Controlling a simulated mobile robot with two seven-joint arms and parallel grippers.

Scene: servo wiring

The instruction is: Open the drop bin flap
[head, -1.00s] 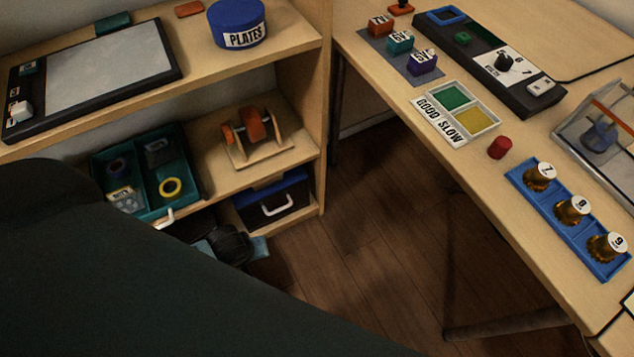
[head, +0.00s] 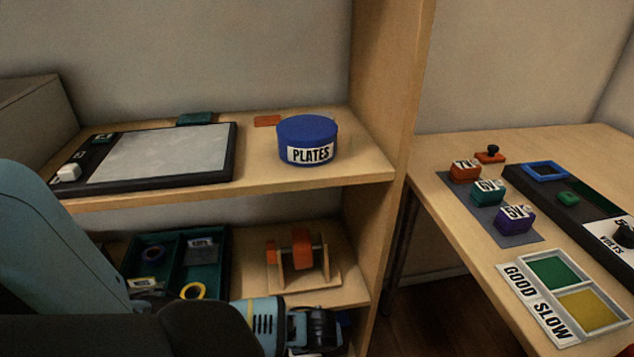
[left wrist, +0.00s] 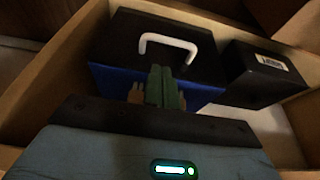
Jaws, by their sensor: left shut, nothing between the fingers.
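The drop bin is a dark box with a blue lower part (left wrist: 115,77) in the left wrist view. Its black flap (left wrist: 125,32) carries a white handle (left wrist: 168,41). The flap looks closed. My left gripper (left wrist: 163,72) is shut and empty, its green fingertips just below the handle in the picture. I cannot tell whether they touch the flap. In the head view my left arm reaches the lower shelf, and its dark wrist end (head: 316,330) hides nearly all of the bin. My right gripper is in neither view.
A black box (left wrist: 264,72) with a barcode label stands right of the bin. The wooden shelf side (head: 385,120) is close to my left wrist. A teal tray (head: 222,262) and a wooden stand (head: 303,275) with an orange part share the lower shelf.

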